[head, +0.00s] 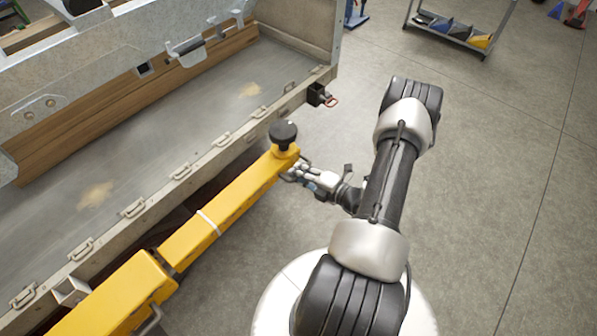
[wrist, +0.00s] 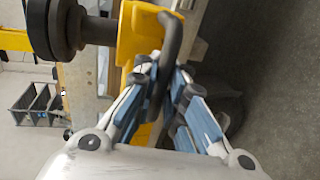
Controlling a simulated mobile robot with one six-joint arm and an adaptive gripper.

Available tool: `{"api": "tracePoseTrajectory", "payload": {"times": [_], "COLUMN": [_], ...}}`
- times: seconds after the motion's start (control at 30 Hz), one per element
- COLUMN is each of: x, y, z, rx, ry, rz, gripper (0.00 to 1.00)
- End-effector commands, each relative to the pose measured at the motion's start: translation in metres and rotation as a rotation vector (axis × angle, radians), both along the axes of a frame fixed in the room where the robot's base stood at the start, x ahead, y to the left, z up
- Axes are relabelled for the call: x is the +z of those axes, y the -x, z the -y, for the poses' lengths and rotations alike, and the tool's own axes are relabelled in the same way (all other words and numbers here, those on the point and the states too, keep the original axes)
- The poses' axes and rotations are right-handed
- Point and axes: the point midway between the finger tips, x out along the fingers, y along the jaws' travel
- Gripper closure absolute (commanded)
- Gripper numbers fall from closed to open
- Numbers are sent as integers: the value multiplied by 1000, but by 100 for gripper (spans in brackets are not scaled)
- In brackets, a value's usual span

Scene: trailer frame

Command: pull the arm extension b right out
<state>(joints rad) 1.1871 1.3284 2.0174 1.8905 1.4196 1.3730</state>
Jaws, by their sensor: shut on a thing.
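The arm extension b is a yellow beam (head: 235,203) reaching out from a thicker yellow housing (head: 122,295) at the lower left in the head view. A white line crosses it partway along. A round black pad (head: 283,134) stands on its far end, and it also shows in the wrist view (wrist: 55,30). A dark bent handle (wrist: 172,42) is on the yellow end in the wrist view. My gripper (head: 300,173) is at that end, on its right side. In the wrist view its fingers (wrist: 165,75) are closed around the handle.
The trailer bed (head: 150,150) with its side rail and several tie-down loops lies along the left. A dark bracket (head: 318,95) sticks out at the bed's corner. A rack with coloured bins (head: 455,32) stands far back. The concrete floor (head: 510,170) on the right is clear.

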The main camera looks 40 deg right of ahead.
Motion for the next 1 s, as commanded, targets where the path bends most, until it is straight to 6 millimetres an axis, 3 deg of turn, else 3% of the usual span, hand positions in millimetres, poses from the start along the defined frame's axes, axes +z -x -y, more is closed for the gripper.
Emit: {"api": "tracePoseTrajectory", "payload": {"times": [0.07,0.1,0.43,0.77,1.0], "x": [5,5,2,2,9], "y": [-1,-1,-1,2,35], "z": [8,8,4,3,8], "rx": [-13,-14,-8,-6,-12], "ry": [13,13,7,4,4], "rz": [11,11,6,3,2], "gripper": [100,91,69,69,69]}}
